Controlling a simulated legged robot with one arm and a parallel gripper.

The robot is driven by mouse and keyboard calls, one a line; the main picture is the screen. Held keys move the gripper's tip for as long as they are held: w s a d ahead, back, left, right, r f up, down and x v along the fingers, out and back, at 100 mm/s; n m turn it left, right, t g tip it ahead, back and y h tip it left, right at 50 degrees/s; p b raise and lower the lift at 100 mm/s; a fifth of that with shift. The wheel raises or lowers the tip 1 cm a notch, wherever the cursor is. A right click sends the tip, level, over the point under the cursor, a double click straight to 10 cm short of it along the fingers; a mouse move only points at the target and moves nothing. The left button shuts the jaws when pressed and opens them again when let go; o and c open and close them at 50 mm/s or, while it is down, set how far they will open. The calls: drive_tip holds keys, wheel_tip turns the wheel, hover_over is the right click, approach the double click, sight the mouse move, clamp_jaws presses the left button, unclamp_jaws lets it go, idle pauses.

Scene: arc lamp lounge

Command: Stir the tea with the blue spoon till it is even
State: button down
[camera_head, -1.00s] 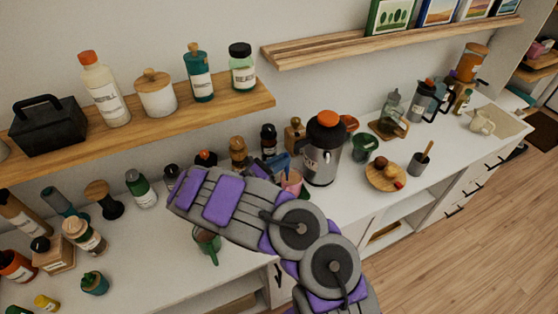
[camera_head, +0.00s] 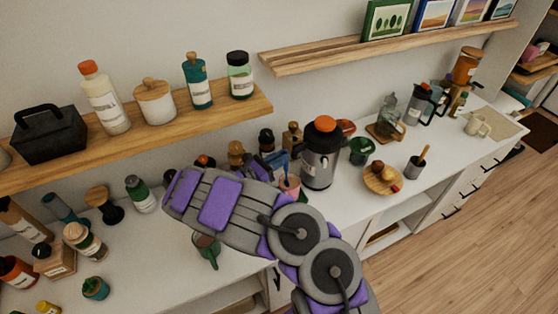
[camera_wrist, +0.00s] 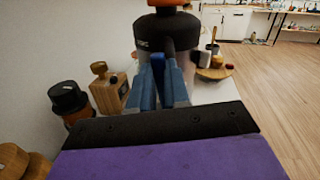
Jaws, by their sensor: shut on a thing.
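My gripper (camera_wrist: 160,85) points toward the back of the counter and is shut on the blue spoon (camera_head: 279,160), of which only a short blue part shows beside the jaws. A pink cup (camera_head: 291,188) stands just below and right of the spoon, partly behind my arm. I cannot tell whether the spoon's tip is inside it, and its contents are hidden. A green mug (camera_head: 209,254) with a brownish inside stands nearer the front edge, partly covered by my arm. I cannot tell which vessel holds the tea.
A steel flask with an orange lid (camera_head: 318,155) stands close right of the pink cup; it also shows in the wrist view (camera_wrist: 187,27). Several jars and bottles line the wall behind. A round wooden board (camera_head: 380,186) and grey pot (camera_head: 414,168) stand farther right.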

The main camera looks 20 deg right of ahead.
drive_tip(key=shift+r+p, duration=1)
drive_tip(key=shift+r, duration=0.95)
drive_tip(key=shift+r+p, duration=1.45)
drive_tip(key=shift+r, duration=1.05)
